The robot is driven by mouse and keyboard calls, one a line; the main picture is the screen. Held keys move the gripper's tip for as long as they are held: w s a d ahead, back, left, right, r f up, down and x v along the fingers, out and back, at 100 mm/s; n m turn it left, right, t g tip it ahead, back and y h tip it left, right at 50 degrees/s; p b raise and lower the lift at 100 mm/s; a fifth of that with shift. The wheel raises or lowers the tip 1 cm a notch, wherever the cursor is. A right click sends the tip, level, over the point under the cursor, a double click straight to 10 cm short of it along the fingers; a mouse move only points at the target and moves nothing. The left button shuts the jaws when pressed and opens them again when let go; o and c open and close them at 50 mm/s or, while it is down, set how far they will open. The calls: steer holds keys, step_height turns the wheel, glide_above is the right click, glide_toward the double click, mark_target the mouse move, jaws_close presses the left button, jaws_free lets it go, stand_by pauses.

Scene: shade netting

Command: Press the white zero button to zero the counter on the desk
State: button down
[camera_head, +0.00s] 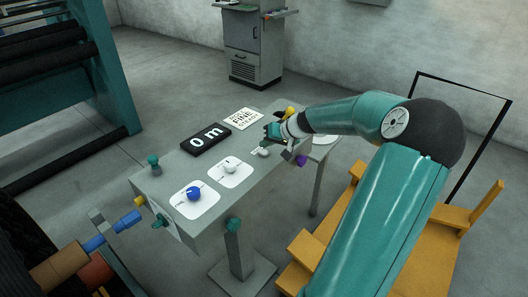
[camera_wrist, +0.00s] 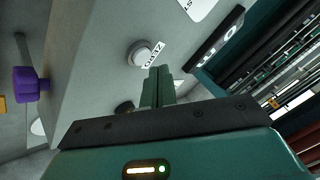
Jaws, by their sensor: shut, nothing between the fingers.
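The white zero button (camera_wrist: 138,50) is round, sits in a grey ring, and has a ZERO label (camera_wrist: 154,54) beside it. In the head view the button (camera_head: 263,152) is on the desk (camera_head: 255,180), just below my gripper (camera_head: 271,131). In the wrist view my gripper (camera_wrist: 158,72) is shut and empty, its tips close to the button and label. I cannot tell whether they touch the desk.
A blue knob (camera_head: 194,194) and a white knob (camera_head: 230,167) stand on white plates on the desk. A printed card (camera_head: 243,118) lies behind the counter. A purple knob (camera_head: 301,160) is at the desk's right side. A grey cabinet (camera_head: 254,45) stands behind.

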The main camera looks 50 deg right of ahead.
mark_target(266, 153)
steer(key=shift+r, duration=2.45)
steer(key=shift+a, duration=0.1)
steer(key=a+r+n+g+h, duration=0.1)
steer(key=a+n+g, duration=0.1)
steer(key=a, duration=1)
steer(key=a+r+n+g, duration=0.2)
steer(key=a+g, duration=0.1)
steer(key=a, duration=0.9)
steer(key=s+a+r+n, duration=0.1)
steer(key=s+a+r, duration=0.1)
steer(key=s+a, duration=0.6)
steer(key=s+a+r+n+t, duration=0.1)
steer(key=s+a+r, duration=0.2)
steer(key=s+a, duration=0.5)
steer(key=shift+s+a+r+n+t+h, duration=0.15)
steer(key=shift+s+a+n+t+h, duration=0.2)
steer(key=shift+s, duration=0.8)
steer(key=shift+s+d, duration=0.1)
steer(key=shift+s, duration=0.05)
